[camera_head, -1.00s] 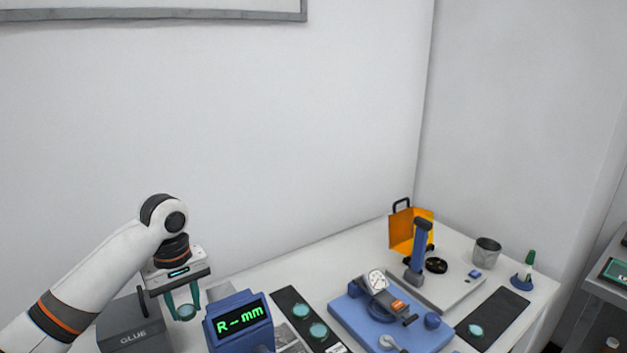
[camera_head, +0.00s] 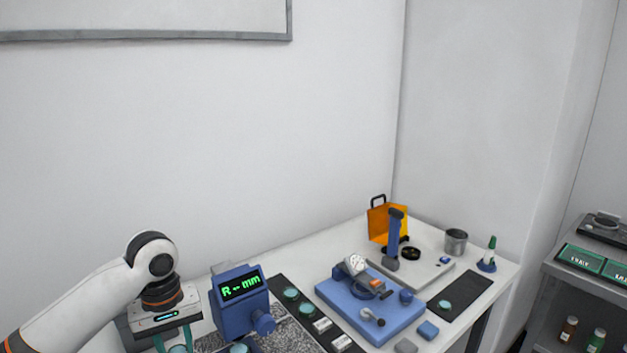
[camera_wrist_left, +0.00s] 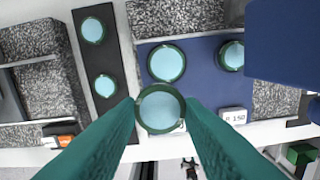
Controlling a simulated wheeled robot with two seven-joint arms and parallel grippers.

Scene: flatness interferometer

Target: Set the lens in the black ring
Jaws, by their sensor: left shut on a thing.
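My left gripper (camera_wrist_left: 160,108) is shut on a pale teal lens (camera_wrist_left: 160,106) with a dark green rim, seen between the fingertips in the left wrist view. In the head view the left gripper (camera_head: 174,344) is at the lower left edge, its fingertips and most of the lens cut off by the frame. The black ring (camera_head: 411,254) lies on a light grey base (camera_head: 432,272) at the far right of the table, beside a blue post (camera_head: 394,236) and an orange panel (camera_head: 377,222). The held lens is far from the ring. My right gripper is not in view.
A blue display unit (camera_head: 240,300) and a blue plate with a dial gauge (camera_head: 352,308) stand between gripper and ring. Other lenses lie on dark mats, one lens (camera_head: 445,304) near the ring. A metal cup (camera_head: 456,240) and green-tipped bottle (camera_head: 488,256) stand at right.

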